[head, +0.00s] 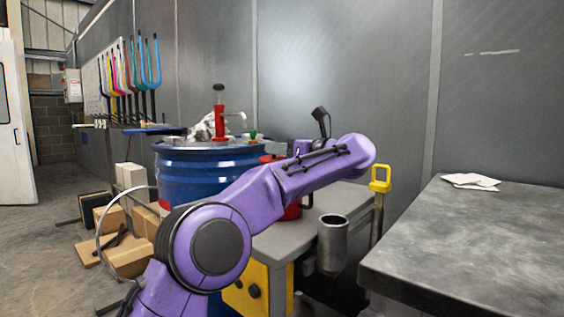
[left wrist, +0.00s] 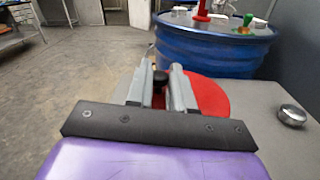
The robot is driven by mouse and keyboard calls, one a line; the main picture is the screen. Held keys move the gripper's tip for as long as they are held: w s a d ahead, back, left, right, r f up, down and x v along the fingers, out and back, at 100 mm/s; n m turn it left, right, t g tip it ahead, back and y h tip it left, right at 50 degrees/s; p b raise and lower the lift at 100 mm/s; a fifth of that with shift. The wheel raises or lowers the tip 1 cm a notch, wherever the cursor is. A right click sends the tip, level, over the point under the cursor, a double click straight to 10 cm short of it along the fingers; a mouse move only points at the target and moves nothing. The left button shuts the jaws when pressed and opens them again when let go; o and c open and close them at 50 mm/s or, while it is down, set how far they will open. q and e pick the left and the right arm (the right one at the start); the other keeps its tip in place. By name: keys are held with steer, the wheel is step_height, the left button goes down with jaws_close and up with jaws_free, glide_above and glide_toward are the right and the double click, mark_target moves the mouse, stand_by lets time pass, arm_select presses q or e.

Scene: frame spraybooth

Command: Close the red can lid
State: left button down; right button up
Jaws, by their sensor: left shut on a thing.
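The red can (head: 293,211) stands on the grey bench, mostly hidden behind my purple left arm in the head view. In the left wrist view its round red lid (left wrist: 208,97) shows beneath and to the right of my left gripper (left wrist: 160,84). The grey fingers are shut on a black knob (left wrist: 160,76) at the lid. The fingers hide part of the lid, and I cannot tell how far it stands open. In the head view my arm hides most of the left gripper. My right gripper is not in view.
A blue drum (head: 190,175) stands behind the can, with a red pump (head: 220,122) on top. The grey bench (head: 285,240) has a metal cup (head: 332,240) at its side. A dark table (head: 470,235) is at right. Boxes (head: 128,255) lie on the floor at left.

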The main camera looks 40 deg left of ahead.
arm_select(q)
steer(key=shift+s+d+f+n+b, duration=0.1)
steer(key=shift+s+f+n+b, duration=0.25)
steer(key=shift+f+n+b, duration=0.4)
steer(key=shift+r+b, duration=0.1)
steer(key=shift+b, duration=0.2)
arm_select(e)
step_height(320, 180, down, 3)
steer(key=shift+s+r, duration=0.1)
arm_select(q)
steer(key=shift+n, duration=0.25)
steer(key=c, duration=1)
jaws_free()
steer(key=shift+w+f, duration=0.1)
steer(key=shift+f, duration=0.15)
steer(key=shift+r, duration=0.1)
steer(key=d+p, duration=0.2)
steer(key=d, duration=0.8)
steer(key=shift+w+d, duration=0.15)
steer(key=shift+d, duration=0.05)
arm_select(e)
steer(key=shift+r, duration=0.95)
